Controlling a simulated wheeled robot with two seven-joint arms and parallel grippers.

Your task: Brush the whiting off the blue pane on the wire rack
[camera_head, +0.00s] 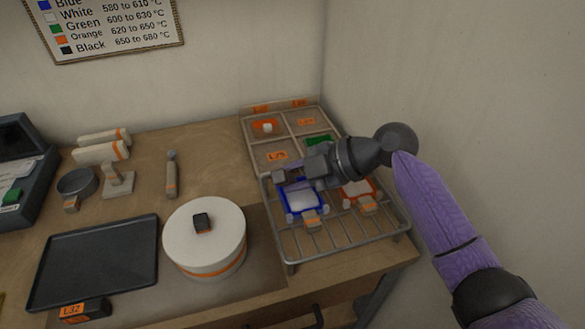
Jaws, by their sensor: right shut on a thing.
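The blue pane (302,198) lies on the wire rack (343,240), with a white layer over its middle and a blue border showing around it. My right gripper (297,171) reaches in from the right and is over the far edge of the blue pane. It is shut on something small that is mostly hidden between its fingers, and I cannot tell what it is. I cannot tell whether it touches the pane. An orange-bordered pane (357,190) with a white middle lies to the right on the same rack. My left gripper is not in view.
A divided tray (283,137) with orange labels stands behind the rack. A round white lidded pot (204,238), a dark tray (95,262), a slim handled tool (171,175) and a small pan (77,183) are on the left. The wall is close on the right.

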